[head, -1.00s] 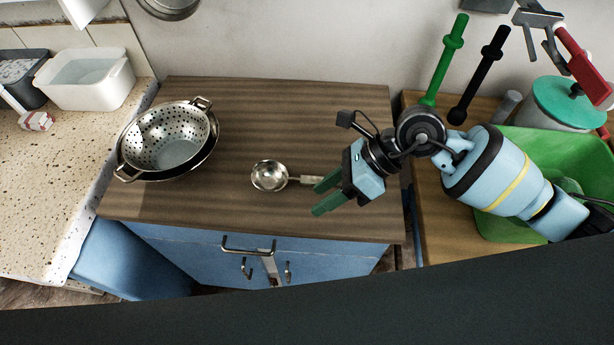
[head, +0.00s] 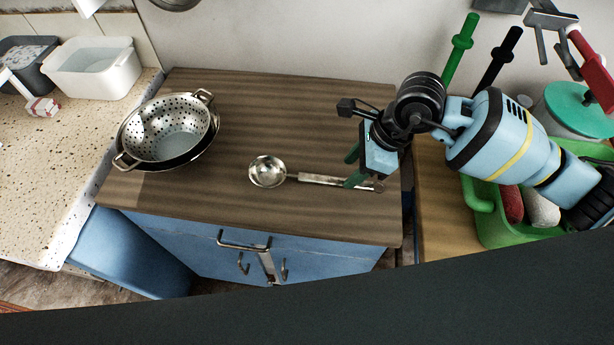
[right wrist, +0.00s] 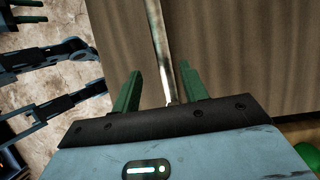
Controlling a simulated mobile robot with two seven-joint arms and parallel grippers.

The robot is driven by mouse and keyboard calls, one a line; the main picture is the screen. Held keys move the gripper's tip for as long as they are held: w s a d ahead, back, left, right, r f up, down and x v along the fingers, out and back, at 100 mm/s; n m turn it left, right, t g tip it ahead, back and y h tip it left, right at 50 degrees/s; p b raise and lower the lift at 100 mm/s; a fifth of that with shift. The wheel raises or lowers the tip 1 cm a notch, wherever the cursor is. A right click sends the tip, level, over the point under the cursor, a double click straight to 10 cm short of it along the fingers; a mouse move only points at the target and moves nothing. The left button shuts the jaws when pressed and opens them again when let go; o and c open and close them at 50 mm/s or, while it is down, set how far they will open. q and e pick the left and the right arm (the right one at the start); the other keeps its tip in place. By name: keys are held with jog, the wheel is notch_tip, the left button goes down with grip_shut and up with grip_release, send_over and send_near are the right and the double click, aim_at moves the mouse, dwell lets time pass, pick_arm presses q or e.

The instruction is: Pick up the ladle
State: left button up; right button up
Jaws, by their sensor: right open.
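A metal ladle (head: 267,172) lies on the brown wooden counter in the head view, bowl to the left and handle stretching right. My right gripper (head: 353,167) is open at the handle's right part. Its green fingers stand on either side of the handle. In the right wrist view the thin ladle handle (right wrist: 159,45) runs between the two open green fingers of my right gripper (right wrist: 160,85), without visible grip. My left gripper (right wrist: 28,12) shows at the upper left of the right wrist view, its green fingers apart and empty.
A metal colander (head: 165,128) sits in a pan at the counter's left. A green bin (head: 485,215) stands right of the counter, under my right arm. A white tub (head: 95,68) stands at the far left. The counter between colander and ladle is clear.

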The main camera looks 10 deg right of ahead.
aim_at(340, 181)
jog(key=shift+w+d+x, duration=0.1)
jog(key=shift+d+x, duration=0.05)
jog(key=shift+x, duration=1.15)
jog(key=shift+w+d+x, duration=0.1)
jog(key=shift+w+x, duration=0.05)
jog(key=shift+x, duration=1.1)
grip_shut()
